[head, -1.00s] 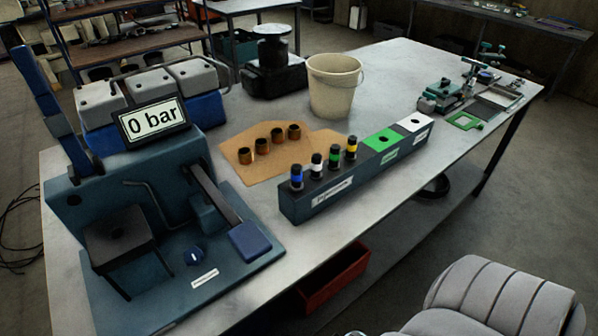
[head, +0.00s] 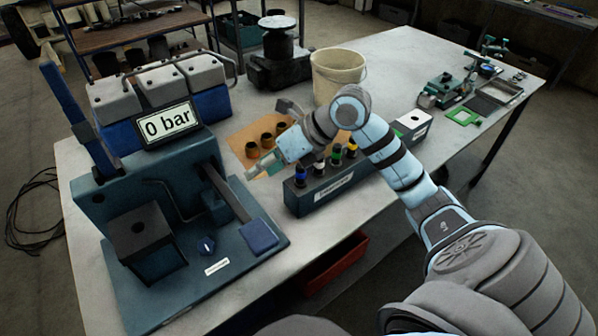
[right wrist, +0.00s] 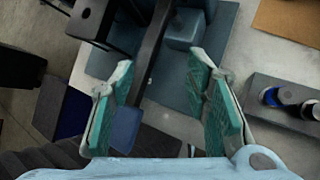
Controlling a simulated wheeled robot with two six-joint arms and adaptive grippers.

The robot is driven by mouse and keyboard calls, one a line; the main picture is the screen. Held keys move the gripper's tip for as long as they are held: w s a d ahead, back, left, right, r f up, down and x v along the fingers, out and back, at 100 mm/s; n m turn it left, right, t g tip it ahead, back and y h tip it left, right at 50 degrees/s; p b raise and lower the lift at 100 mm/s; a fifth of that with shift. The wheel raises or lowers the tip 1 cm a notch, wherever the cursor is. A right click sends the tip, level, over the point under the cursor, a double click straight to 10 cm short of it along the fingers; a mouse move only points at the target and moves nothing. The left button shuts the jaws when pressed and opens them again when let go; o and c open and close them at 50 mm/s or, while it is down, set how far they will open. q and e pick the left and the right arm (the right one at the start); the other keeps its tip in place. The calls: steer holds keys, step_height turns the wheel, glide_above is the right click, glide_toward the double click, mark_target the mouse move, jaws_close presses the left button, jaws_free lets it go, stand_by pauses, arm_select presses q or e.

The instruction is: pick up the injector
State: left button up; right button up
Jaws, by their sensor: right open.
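Several injectors stand upright in a dark rack (head: 300,203): blue-banded (head: 300,175), white-banded (head: 319,166), green-banded (head: 336,156) and yellow-banded (head: 352,148). My right gripper (head: 258,168) is open and empty, above the table just left of the blue-banded injector. In the right wrist view its teal-padded fingers (right wrist: 162,68) are wide apart over the test stand's lever and base. There, the rack (right wrist: 262,90) lies to the right of the fingers with the blue-banded injector (right wrist: 270,97) in it. My left gripper is out of view.
The blue test stand (head: 130,215) with a "0 bar" display (head: 167,124) fills the table's left. Brown cups (head: 266,140) stand on cardboard behind the rack. A cream bucket (head: 338,75) stands further back. A bare table strip lies in front of the rack.

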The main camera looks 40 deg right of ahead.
mark_target(301, 172)
steer(key=s+d+m+g+h, duration=0.2)
steer(key=d+h, duration=0.3)
steer(key=d, duration=0.7)
steer(key=shift+h, duration=0.6)
steer(key=b+x, duration=0.4)
steer(key=x, duration=0.1)
steer(key=s+d+b+x, duration=0.1)
steer(key=b+x, duration=0.1)
steer(key=shift+w+f+b, duration=0.2)
steer(key=shift+f+b, duration=0.2)
steer(key=shift+f, duration=0.1)
steer(key=x, duration=0.2)
steer(key=b+x, duration=0.1)
steer(key=w+b+x, duration=0.1)
steer(key=x, duration=0.1)
steer(key=shift+w+a+f, duration=0.15)
steer(key=shift+w+a, duration=0.05)
steer(key=shift+a, duration=0.1)
steer(key=shift+w+f, duration=0.15)
jaws_close()
